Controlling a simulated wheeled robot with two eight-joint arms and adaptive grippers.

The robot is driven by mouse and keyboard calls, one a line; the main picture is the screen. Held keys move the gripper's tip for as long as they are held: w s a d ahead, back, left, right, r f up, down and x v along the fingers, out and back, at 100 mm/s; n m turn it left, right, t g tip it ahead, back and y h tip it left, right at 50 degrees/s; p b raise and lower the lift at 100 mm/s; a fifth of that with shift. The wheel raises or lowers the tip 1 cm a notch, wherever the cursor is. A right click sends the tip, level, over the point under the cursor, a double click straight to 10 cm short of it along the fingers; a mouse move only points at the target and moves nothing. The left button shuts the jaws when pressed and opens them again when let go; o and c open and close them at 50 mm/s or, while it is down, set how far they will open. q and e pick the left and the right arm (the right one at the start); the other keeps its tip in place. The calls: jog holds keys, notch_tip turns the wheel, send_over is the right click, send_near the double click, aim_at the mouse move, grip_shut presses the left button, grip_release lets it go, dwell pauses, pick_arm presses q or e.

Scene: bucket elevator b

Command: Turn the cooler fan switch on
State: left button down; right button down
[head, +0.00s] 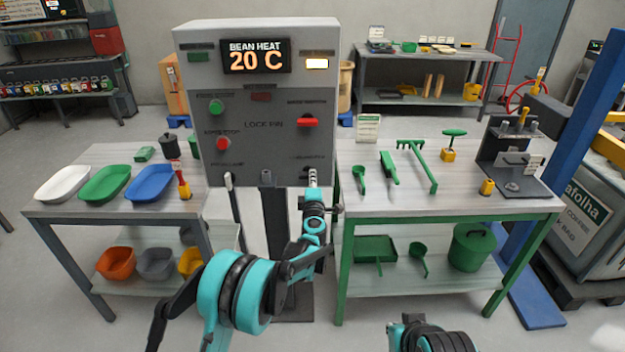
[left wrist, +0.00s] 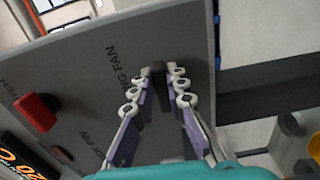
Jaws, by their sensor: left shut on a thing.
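The grey control panel (head: 255,150) stands in the middle of the head view. The cooler fan switch (left wrist: 160,88) is a dark, narrow lever on the panel's lower right, by a label ending in "ING FAN" in the left wrist view. My left gripper (head: 312,178) reaches this corner in the head view and covers the switch there. In the left wrist view my left gripper (left wrist: 162,74) has one finger on each side of the lever, shut on it. The lever's exact angle is hard to tell. My right gripper is out of view.
A red switch (head: 308,122) sits above the fan switch, and also shows in the left wrist view (left wrist: 38,112). A green button (head: 216,107) and red knob (head: 223,143) are at left. The display (head: 256,56) reads 20 C. A right-hand table (head: 450,202) holds green tools.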

pick_arm(q)
jog(key=c, duration=1.5)
grip_release()
jog(key=shift+c, duration=0.2)
jog(key=s, duration=1.2)
